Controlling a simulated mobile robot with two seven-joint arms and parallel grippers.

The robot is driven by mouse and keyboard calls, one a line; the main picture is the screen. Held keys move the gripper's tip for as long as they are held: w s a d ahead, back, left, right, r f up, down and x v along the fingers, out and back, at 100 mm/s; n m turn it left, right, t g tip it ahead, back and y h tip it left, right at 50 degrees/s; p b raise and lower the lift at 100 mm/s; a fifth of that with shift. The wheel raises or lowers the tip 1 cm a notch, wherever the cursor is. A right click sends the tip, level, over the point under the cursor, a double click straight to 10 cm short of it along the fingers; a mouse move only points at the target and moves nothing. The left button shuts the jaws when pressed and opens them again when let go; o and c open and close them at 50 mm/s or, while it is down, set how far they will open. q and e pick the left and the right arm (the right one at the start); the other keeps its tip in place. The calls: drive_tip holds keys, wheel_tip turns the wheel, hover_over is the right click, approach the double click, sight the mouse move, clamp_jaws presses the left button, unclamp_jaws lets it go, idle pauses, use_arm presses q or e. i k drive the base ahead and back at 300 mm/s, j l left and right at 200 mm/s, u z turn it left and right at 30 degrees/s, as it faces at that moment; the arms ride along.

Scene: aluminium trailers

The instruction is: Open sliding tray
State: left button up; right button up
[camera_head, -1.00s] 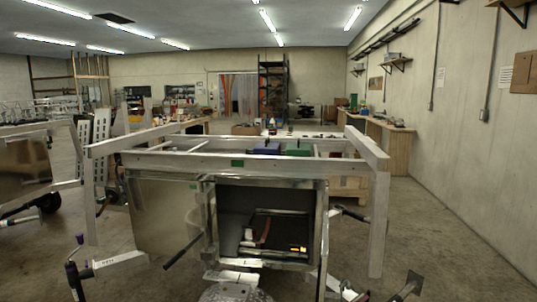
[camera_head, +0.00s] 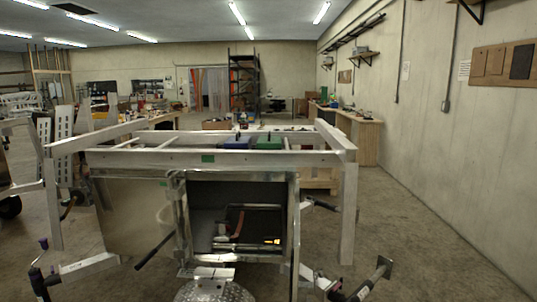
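The aluminium trailer (camera_head: 130,158) stands in front of me, with a square open compartment in its end. A dark tray with a light metal front edge (camera_head: 240,246) sits low inside the compartment. The inside is dim, so I cannot tell how far the tray is pulled out. A reddish-brown item (camera_head: 238,224) and a small yellow-orange patch (camera_head: 271,241) show in the tray area. A flat metal panel (camera_head: 128,212) stands to the left of the opening.
Floor (camera_head: 440,240) is clear at right.

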sight(249, 223)
drive_tip(key=i+j+z, duration=0.35)
drive_tip(key=i, duration=0.25)
drive_tip(key=i+j+z, duration=0.35)
drive_tip(key=i+j, duration=0.2)
drive_tip(key=i+j+z, duration=0.35)
drive_tip(key=j, duration=0.45)
drive_tip(key=i, duration=0.1)
